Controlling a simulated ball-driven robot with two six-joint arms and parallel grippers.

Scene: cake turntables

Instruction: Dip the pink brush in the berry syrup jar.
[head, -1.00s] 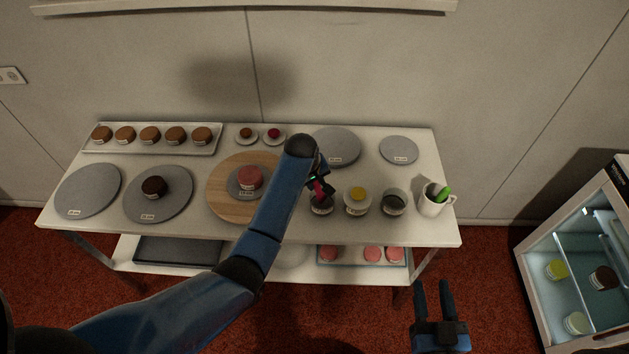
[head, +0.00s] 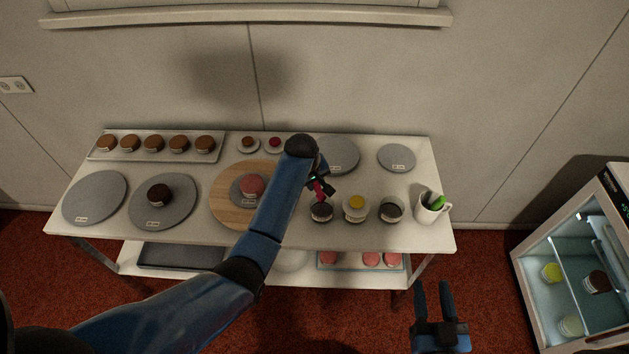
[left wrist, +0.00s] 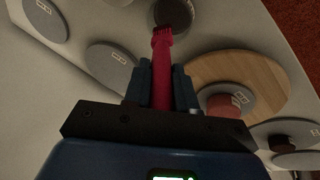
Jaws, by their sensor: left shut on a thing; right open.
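My left gripper (head: 319,182) is shut on the pink brush (head: 320,192), which points down over the front middle of the table. In the left wrist view, the pink brush (left wrist: 162,70) sticks out between the fingers (left wrist: 163,82), its bristles overlapping the edge of a dark jar (left wrist: 172,13). In the head view this is the leftmost of three jars, a jar with dark contents (head: 321,213). Its label is not readable, and I cannot tell whether the bristles touch it or are above it. My right gripper (head: 434,305) is open and empty in front of the table.
A wooden turntable (head: 228,207) with a pink cake is to the left. Grey turntables (head: 95,198) and a cake tray (head: 155,158) fill the rest.

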